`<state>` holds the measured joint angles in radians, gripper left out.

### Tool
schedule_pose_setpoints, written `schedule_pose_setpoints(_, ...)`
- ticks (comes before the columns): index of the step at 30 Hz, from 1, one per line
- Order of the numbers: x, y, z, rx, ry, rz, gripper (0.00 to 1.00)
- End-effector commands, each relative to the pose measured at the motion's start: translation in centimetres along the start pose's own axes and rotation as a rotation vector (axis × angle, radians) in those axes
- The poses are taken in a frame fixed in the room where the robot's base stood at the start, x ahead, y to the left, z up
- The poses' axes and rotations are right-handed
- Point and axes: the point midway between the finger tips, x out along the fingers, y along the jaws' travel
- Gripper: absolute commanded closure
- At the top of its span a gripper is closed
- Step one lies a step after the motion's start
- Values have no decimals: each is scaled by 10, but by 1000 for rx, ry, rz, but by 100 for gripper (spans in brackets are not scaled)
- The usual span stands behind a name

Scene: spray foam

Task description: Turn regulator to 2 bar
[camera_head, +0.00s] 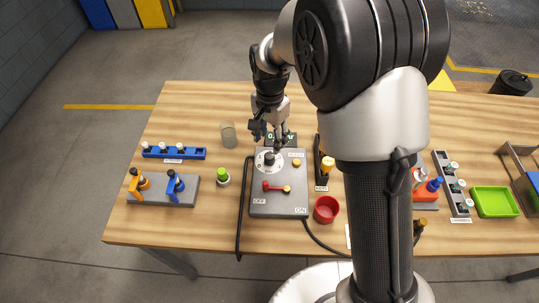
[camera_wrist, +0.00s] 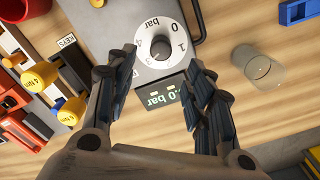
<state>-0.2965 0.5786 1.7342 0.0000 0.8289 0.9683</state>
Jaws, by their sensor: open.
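The regulator is a dark round knob (camera_wrist: 160,48) in a white dial (camera_wrist: 137,32) with the marks 0 bar, 1 and several more. The dial sits on a grey panel; in the head view the dial (camera_head: 262,166) is at the panel's upper left. A dark display (camera_wrist: 168,92) beside it shows green digits ending in ".0 bar", upside down and partly hidden by my fingers. My gripper (camera_wrist: 162,57) is open, its two fingers apart on either side of the knob's line of sight; I cannot tell whether they touch it. In the head view my gripper (camera_head: 268,135) is just above the dial.
The grey panel (camera_head: 278,206) also carries a red lever (camera_head: 275,187) and ON/OFF labels. A clear glass (camera_head: 228,134), a green-topped item (camera_head: 223,176) and a red cup (camera_head: 326,209) stand close by. A rack with yellow-topped items (camera_wrist: 40,75) lies left in the wrist view.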

Motion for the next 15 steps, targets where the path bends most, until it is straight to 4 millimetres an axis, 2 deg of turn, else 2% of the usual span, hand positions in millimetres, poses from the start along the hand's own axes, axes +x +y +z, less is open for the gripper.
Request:
schedule_pose_setpoints(1,16,1,0,0,-2,3,52)
schedule_pose_setpoints(6,50,1,0,0,-2,3,52)
schedule_pose_setpoints(10,69,1,0,0,-1,2,52)
schedule_pose_setpoints(15,81,0,0,0,0,0,52)
